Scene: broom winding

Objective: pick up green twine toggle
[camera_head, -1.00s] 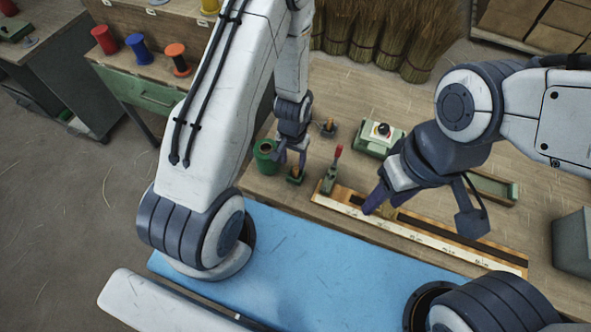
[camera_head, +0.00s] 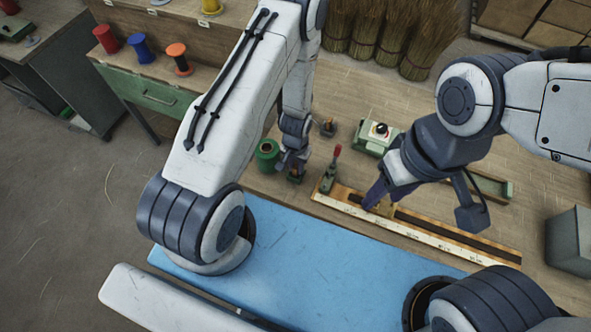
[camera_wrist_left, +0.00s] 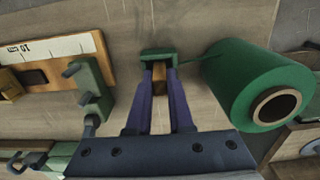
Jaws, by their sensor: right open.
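The green twine toggle (camera_wrist_left: 158,74), a small wooden piece, stands at a little green holder (camera_wrist_left: 158,54) in the left wrist view. A green twine strand runs to the green spool (camera_wrist_left: 262,84) on the right. The spool (camera_head: 267,153) also shows in the head view. My left gripper (camera_wrist_left: 160,72) has one finger on each side of the toggle, tips close to the holder; whether they grip it I cannot tell. In the head view my left gripper (camera_head: 293,168) is beside the spool. My right gripper (camera_head: 372,203) is open, low over the ruler board.
The ruler board (camera_head: 440,240) with a red-handled clamp (camera_head: 330,172) lies right of the left gripper. A green-based device (camera_head: 378,138) stands behind it. A blue mat (camera_head: 300,260) lies bare in front. Brooms (camera_head: 395,40) stand at the back.

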